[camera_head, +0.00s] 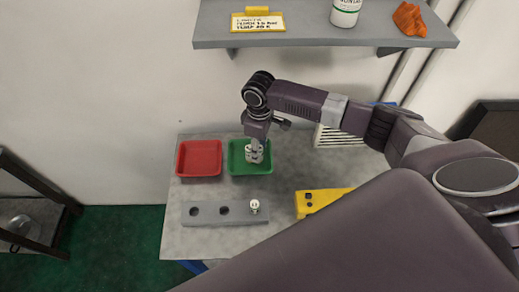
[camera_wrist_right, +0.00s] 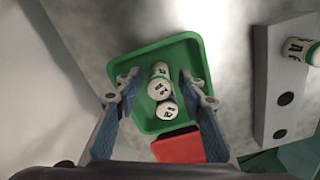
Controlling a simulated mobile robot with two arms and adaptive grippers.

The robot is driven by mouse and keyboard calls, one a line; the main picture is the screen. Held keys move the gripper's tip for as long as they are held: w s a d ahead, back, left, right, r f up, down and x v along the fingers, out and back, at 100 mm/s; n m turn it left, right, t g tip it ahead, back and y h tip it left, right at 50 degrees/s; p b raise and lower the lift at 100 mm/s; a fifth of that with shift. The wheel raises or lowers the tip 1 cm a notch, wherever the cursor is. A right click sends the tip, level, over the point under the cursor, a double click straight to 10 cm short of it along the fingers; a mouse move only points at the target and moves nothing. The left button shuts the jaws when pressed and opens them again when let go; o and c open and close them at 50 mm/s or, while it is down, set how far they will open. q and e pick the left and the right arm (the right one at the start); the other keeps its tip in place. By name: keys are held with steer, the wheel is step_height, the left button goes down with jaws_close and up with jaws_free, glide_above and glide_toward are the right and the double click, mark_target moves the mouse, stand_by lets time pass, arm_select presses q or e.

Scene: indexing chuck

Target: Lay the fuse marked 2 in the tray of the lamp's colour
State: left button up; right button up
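The green tray (camera_head: 235,168) lies on the grey table, right of the red tray (camera_head: 188,171). My right gripper (camera_head: 256,158) points down over the green tray. In the right wrist view its fingers (camera_wrist_right: 158,88) are apart, with gaps beside two white fuses, one (camera_wrist_right: 158,86) and another (camera_wrist_right: 167,109), lying against each other in the green tray (camera_wrist_right: 149,56). Their dark marks are too blurred to read. A third fuse (camera_head: 254,206) stands in the rack's right hole; its mark is unclear. The lamp cannot be made out. My left gripper is out of view.
The grey rack (camera_head: 240,217) at the table's front has two empty holes. A yellow box (camera_head: 320,200) with dark buttons stands to its right. A wall shelf (camera_head: 300,35) above holds a sign, a white container and an orange cloth. The red tray is empty.

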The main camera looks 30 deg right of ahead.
step_height(320, 180, up, 7)
steer(key=shift+r+b, duration=0.1)
steer(key=shift+b, duration=0.55)
